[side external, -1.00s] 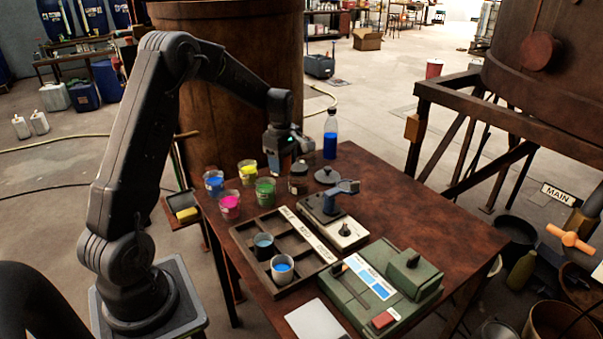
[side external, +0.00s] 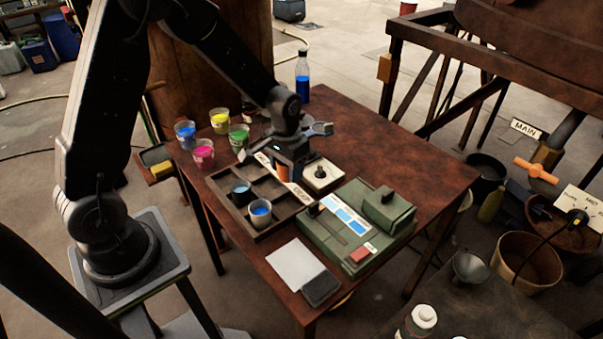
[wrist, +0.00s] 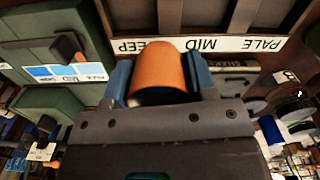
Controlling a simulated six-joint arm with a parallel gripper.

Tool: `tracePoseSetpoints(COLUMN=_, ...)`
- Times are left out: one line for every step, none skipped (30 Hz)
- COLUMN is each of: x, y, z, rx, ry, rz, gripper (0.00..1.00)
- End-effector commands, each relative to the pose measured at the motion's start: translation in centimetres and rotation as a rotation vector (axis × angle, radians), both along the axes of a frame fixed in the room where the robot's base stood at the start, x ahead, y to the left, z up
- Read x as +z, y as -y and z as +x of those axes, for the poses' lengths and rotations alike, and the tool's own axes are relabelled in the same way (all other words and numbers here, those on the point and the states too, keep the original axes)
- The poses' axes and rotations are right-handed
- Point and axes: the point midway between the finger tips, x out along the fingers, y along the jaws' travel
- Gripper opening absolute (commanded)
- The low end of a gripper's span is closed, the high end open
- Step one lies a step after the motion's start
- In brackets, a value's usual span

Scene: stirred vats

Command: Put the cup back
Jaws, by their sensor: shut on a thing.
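My gripper (side external: 285,174) is low over the far right side of the wooden tray (side external: 226,207), by its lettered strip. In the wrist view my gripper (wrist: 160,78) is shut on an orange, rounded, cup-like thing (wrist: 157,68), one finger at each side. Its mouth and any contents are hidden. The tray (wrist: 222,14) shows there with upside-down labels PALE, MID and DEEP. In the side view a dark teal cup (side external: 241,189) and a grey cup of blue liquid (side external: 260,213) stand in the tray's near compartments. I cannot tell whether the held thing touches anything.
A green case (side external: 358,218) and a pale device with a black knob (side external: 322,174) stand right of the tray. Blue (side external: 185,131), yellow (side external: 220,119), pink (side external: 203,153) and green (side external: 239,137) cups and a blue bottle (side external: 302,78) stand behind. The table's far right is clear.

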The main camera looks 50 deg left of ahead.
Motion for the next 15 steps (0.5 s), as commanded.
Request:
tracePoseSetpoints(x=-0.2, y=0.6, z=-0.3, rx=-0.054, ry=0.000, rz=0.000, gripper=0.24)
tracePoseSetpoints(x=-0.3, y=0.9, z=-0.4, rx=-0.081, ry=0.000, rz=0.000, gripper=0.24)
tracePoseSetpoints(x=-0.4, y=1.1, z=-0.5, rx=-0.107, ry=0.000, rz=0.000, gripper=0.24)
tracePoseSetpoints(x=-0.4, y=1.3, z=-0.6, rx=-0.124, ry=0.000, rz=0.000, gripper=0.24)
tracePoseSetpoints(x=-0.5, y=1.4, z=-0.7, rx=-0.135, ry=0.000, rz=0.000, gripper=0.24)
tracePoseSetpoints(x=-0.5, y=1.5, z=-0.7, rx=-0.145, ry=0.000, rz=0.000, gripper=0.24)
tracePoseSetpoints(x=-0.5, y=1.5, z=-0.7, rx=-0.150, ry=0.001, rz=0.000, gripper=0.24)
tracePoseSetpoints(x=-0.5, y=1.5, z=-0.7, rx=-0.152, ry=0.001, rz=0.000, gripper=0.24)
tracePoseSetpoints(x=-0.5, y=1.5, z=-0.7, rx=-0.152, ry=0.001, rz=0.000, gripper=0.24)
tracePoseSetpoints(x=-0.5, y=1.4, z=-0.7, rx=-0.148, ry=0.001, rz=0.000, gripper=0.24)
tracePoseSetpoints(x=-0.5, y=1.3, z=-0.8, rx=-0.139, ry=0.001, rz=0.000, gripper=0.24)
tracePoseSetpoints(x=-0.4, y=1.0, z=-0.8, rx=-0.116, ry=0.001, rz=0.000, gripper=0.24)
tracePoseSetpoints(x=-0.4, y=0.6, z=-0.9, rx=-0.091, ry=0.001, rz=0.000, gripper=0.24)
tracePoseSetpoints(x=-0.3, y=0.2, z=-1.1, rx=-0.055, ry=0.001, rz=0.000, gripper=0.24)
tracePoseSetpoints(x=-0.2, y=-0.6, z=-1.3, rx=0.007, ry=0.001, rz=0.000, gripper=0.24)
